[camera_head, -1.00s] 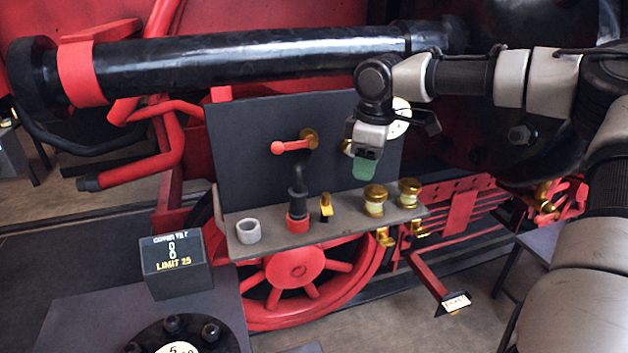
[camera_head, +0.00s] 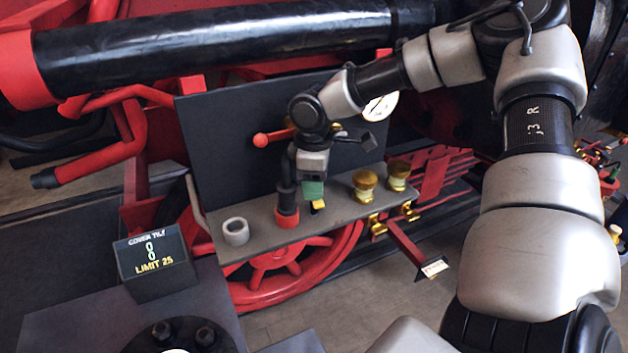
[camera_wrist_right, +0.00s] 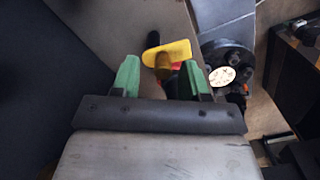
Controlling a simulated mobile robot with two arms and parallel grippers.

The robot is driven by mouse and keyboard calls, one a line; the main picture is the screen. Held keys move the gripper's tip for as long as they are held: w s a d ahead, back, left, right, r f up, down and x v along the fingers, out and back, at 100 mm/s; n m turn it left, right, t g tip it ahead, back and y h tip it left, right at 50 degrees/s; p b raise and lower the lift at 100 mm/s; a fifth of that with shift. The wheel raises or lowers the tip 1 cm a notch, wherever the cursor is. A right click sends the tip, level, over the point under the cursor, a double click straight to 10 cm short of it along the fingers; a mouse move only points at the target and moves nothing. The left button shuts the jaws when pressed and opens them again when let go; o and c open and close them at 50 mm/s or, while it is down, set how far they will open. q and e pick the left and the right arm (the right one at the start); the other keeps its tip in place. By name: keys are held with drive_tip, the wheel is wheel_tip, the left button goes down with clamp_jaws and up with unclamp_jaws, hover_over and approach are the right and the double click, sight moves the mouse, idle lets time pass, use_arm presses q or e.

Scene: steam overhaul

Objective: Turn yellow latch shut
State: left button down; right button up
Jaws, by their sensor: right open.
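The yellow latch (camera_head: 318,205) stands on the grey shelf (camera_head: 262,243), just right of a black post with a red base (camera_head: 287,220). My right gripper (camera_head: 313,192) is right above the latch and hides its upper part in the head view. In the right wrist view the latch's yellow handle (camera_wrist_right: 172,53) shows just beyond the two green fingertips (camera_wrist_right: 160,78) of my right gripper. The fingers are apart, with the latch's lower part seen through the gap between them. I cannot tell whether they touch it. My left gripper is not in view.
A grey ring (camera_head: 236,232) sits at the shelf's left end, and two brass cups (camera_head: 364,184) stand to the right. A red-knobbed lever (camera_head: 261,140) sticks out from the dark panel behind.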

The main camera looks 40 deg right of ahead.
drive_tip(key=shift+s+f, duration=0.15)
drive_tip(key=shift+f, duration=0.3)
drive_tip(key=shift+s, duration=0.1)
drive_tip(key=shift+c, duration=1.2)
clamp_jaws()
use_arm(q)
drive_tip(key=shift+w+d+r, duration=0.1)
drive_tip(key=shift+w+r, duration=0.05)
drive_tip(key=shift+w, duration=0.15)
